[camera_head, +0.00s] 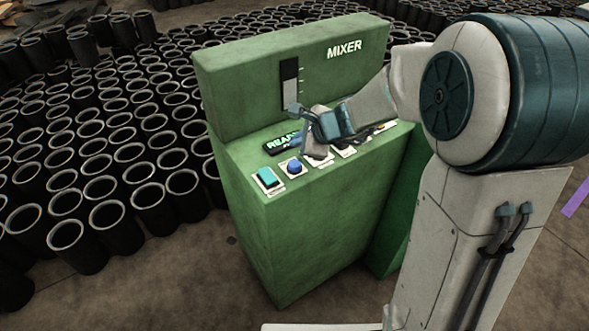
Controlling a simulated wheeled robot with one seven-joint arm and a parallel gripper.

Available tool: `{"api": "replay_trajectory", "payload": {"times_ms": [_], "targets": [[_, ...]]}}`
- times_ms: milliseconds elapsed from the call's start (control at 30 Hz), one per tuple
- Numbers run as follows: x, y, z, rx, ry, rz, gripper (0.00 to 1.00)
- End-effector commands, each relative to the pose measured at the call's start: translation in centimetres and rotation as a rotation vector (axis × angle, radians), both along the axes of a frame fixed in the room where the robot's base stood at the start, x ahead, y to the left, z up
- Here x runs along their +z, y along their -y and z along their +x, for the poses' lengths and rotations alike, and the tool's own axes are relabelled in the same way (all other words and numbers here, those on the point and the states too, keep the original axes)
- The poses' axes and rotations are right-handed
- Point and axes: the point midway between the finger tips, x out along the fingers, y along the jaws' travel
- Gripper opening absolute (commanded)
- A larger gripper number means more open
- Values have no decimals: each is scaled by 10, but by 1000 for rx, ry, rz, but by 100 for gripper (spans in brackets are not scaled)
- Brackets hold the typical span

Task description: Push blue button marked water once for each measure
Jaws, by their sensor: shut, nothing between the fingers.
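The green mixer machine (285,235) stands in the middle of the head view, with "MIXER" on its upright back panel. On its sloping top is a round blue button (294,167) on a pale plate; its label is too small to read. A dark and white level gauge (290,84) is on the back panel. My gripper (300,118) is shut and empty, over the panel above and right of the blue button. My arm hides most of the controls farther right.
Many black rubber sleeves (150,196) stand upright on the floor left of and behind the machine. Bare brown floor (190,285) lies in front of it. A purple strip (578,197) shows at the right edge.

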Motion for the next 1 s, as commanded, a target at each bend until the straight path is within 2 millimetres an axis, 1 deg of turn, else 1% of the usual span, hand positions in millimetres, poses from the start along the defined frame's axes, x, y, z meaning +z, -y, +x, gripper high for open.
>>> {"api": "replay_trajectory", "payload": {"times_ms": [33, 100, 300, 467, 1000], "targets": [[-15, 0, 0, 0, -1, 0, 0], [-25, 0, 0, 1, -1, 0, 0], [-43, 0, 0, 0, 1, 0, 0], [-47, 0, 0, 0, 1, 0, 0], [-46, 0, 0, 1, 1, -1, 0]]}}
